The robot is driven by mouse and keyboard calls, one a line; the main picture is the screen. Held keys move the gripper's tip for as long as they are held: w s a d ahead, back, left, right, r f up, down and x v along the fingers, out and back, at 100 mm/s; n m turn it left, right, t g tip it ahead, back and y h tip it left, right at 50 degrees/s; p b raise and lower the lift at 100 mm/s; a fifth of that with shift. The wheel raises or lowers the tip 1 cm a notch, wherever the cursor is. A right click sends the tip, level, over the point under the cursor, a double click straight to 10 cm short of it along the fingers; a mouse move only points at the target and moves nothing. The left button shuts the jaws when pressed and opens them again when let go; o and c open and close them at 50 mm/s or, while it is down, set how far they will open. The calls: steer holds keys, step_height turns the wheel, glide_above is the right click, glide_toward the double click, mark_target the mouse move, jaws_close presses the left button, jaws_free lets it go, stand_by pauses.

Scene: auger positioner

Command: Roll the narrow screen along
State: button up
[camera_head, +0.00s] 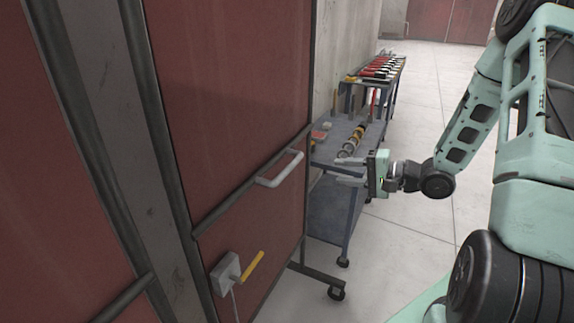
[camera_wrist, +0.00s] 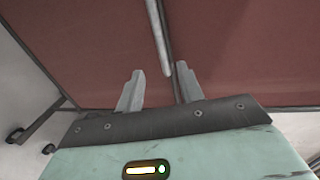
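The narrow screen (camera_head: 235,110) is a dark red panel in a dark frame, standing upright at the left on castors. A pale handle (camera_head: 280,170) juts from its right part. My gripper (camera_head: 341,171) is right of the handle, apart from it in the head view, with its fingers pointing left toward the screen. In the wrist view, the two fingers (camera_wrist: 160,70) are spread with nothing held. The handle (camera_wrist: 158,38) shows there as a pale bar ahead, in line with the gap between the fingertips.
A grey-blue cart (camera_head: 335,205) with tools stands behind my gripper, close to the screen's right edge. A grey box with a yellow lever (camera_head: 253,264) is low on the screen. A screen foot with a castor (camera_head: 336,293) sticks out right. Pale floor (camera_head: 420,110) lies open beyond.

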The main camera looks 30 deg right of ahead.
mark_target(292, 168)
steer(key=p+x, duration=0.1)
steer(key=x, duration=1.5)
steer(key=shift+w+a+f+p, duration=0.15)
steer(key=shift+w+p, duration=0.1)
steer(key=shift+p, duration=0.15)
jaws_close()
